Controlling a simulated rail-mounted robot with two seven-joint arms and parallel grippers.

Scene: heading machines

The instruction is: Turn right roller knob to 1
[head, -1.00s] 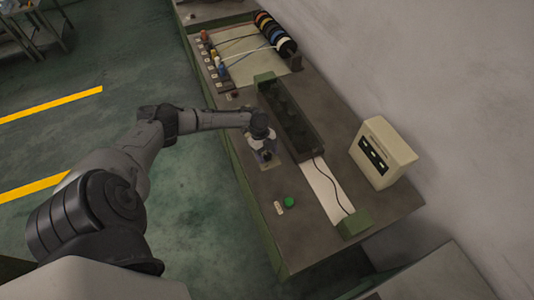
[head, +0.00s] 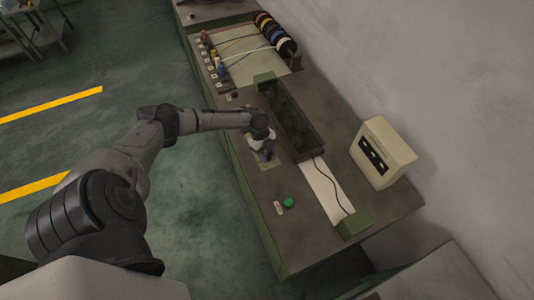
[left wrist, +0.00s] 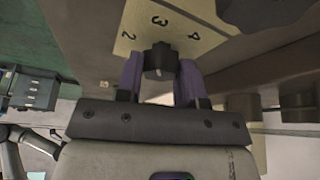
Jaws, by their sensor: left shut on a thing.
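The dark roller knob (left wrist: 160,57) stands on a pale dial plate (left wrist: 200,25) with the numbers 2, 3 and 4 showing in the left wrist view. No 1 shows. A small light mark is on the knob's lower side in that view. My left gripper (left wrist: 161,76) has its purple fingers on either side of the knob and is shut on it. In the head view my left gripper (head: 264,153) is over the bench, in front of the long dark roller trough, and hides the knob. The plate's edge (head: 270,167) shows under it. My right gripper is not in view.
The dark trough (head: 290,120) runs close beside the gripper. A green button (head: 288,202) and a cream control box (head: 382,152) stand nearer the bench's near end. Coloured spools (head: 275,32) and several small knobs are at the far end.

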